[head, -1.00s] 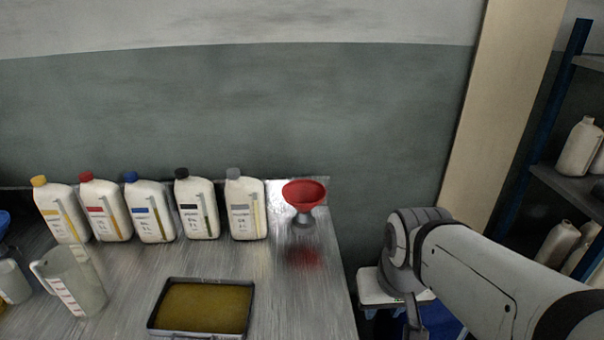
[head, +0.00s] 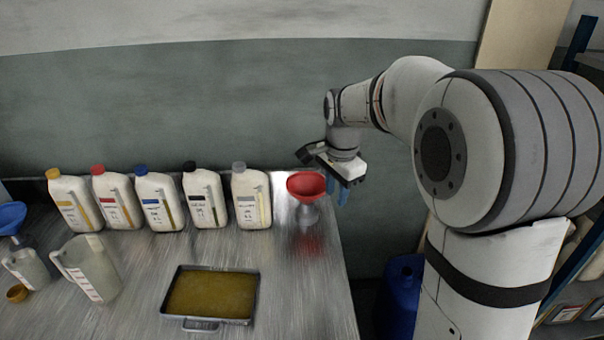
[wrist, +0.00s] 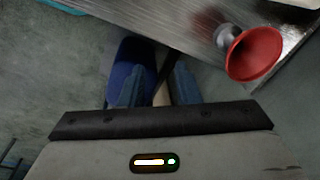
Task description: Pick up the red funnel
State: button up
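The red funnel (head: 306,187) stands upright on its grey spout part on the metal table, near the back right corner. It also shows at the upper right in the wrist view (wrist: 254,54). My gripper (head: 338,192) points down just to the right of the funnel, beside the table's right edge and apart from the funnel. In the wrist view, its two blue-grey fingers (wrist: 158,88) have a gap between them and hold nothing.
A row of white bottles (head: 204,199) stands left of the funnel. A tray of oil (head: 212,322) and a clear jug (head: 92,268) are nearer the front. A blue container (head: 401,300) is beside the table on the right. The wall is behind.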

jog(key=w+a+f+m+p, duration=0.1)
jog(key=w+a+f+m, duration=0.15)
jog(key=w+m, duration=0.2)
jog(key=w+a+f+m+g+p, duration=0.1)
jog(key=w+a+f+m+p, duration=0.15)
jog(key=w, duration=0.35)
jog(key=w+a+f+m+p, duration=0.1)
jog(key=w+a+f+m, duration=0.1)
jog(key=w+a+m, duration=0.3)
jog(key=shift+n, duration=0.7)
jog(key=shift+w+d+f+p, duration=0.3)
jog(key=shift+d+f, duration=0.15)
jog(key=shift+f, duration=0.7)
jog(key=shift+w+d+f+p, duration=0.25)
jog(key=shift+d+f+p, duration=0.15)
jog(key=shift+f, duration=0.75)
jog(key=shift+w+d+f+p, duration=0.25)
jog(key=shift+d+f, duration=0.2)
jog(key=shift+f, duration=0.7)
grip_shut()
